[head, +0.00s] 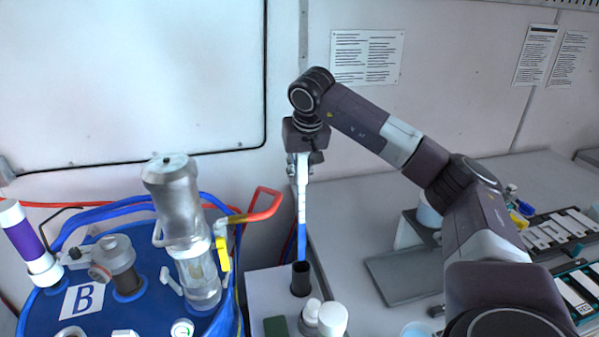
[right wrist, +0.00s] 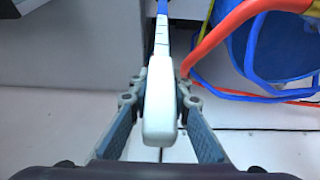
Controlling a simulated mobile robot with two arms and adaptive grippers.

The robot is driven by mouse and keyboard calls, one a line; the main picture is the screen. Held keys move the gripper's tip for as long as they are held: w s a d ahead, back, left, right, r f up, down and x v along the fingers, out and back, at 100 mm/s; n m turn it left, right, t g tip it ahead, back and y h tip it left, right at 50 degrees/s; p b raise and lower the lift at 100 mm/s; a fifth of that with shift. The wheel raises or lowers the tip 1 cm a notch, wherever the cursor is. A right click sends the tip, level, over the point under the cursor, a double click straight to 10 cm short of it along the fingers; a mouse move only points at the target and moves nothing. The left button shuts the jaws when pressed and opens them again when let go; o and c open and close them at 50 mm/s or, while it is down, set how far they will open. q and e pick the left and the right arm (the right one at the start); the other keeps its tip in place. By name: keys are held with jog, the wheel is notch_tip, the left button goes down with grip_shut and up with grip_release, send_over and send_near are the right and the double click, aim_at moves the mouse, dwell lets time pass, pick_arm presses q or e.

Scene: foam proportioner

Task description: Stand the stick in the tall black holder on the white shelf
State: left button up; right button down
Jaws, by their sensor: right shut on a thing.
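My right gripper (head: 304,152) is shut on the white upper part of the stick (head: 302,205). The stick hangs upright, with its blue end down. In the right wrist view my right gripper (right wrist: 160,98) has a finger on each side of the stick's white handle (right wrist: 160,112). The tall black holder (head: 300,284) stands upright on the white shelf (head: 262,290). The stick's blue tip meets the holder's mouth in the head view; I cannot tell whether it is inside or just above or behind it. My left gripper is not in view.
White bottles (head: 331,318) and a dark green block (head: 276,327) stand close to the holder. A blue drum (head: 130,317) with a clear metal-topped cylinder (head: 196,262) and a red-orange handle (head: 262,208) is to the left. A grey tray (head: 392,282) lies right.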

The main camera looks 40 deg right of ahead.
aim_at(299, 196)
jog(key=shift+s+a+f+b, duration=0.15)
jog(key=shift+f+b, duration=0.45)
jog(key=shift+f, duration=0.4)
notch_tip(299, 196, down, 2)
jog(key=shift+f+b, duration=0.1)
jog(key=shift+b, duration=0.55)
jog(key=shift+f, duration=0.3)
jog(key=shift+f+b, duration=0.7)
jog(key=shift+f, duration=0.25)
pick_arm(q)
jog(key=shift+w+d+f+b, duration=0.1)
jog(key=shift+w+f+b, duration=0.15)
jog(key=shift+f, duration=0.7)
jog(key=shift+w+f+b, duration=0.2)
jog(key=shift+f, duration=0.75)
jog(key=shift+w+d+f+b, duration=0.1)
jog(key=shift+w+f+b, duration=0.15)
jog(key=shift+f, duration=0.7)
pick_arm(e)
jog(key=shift+f, duration=1.25)
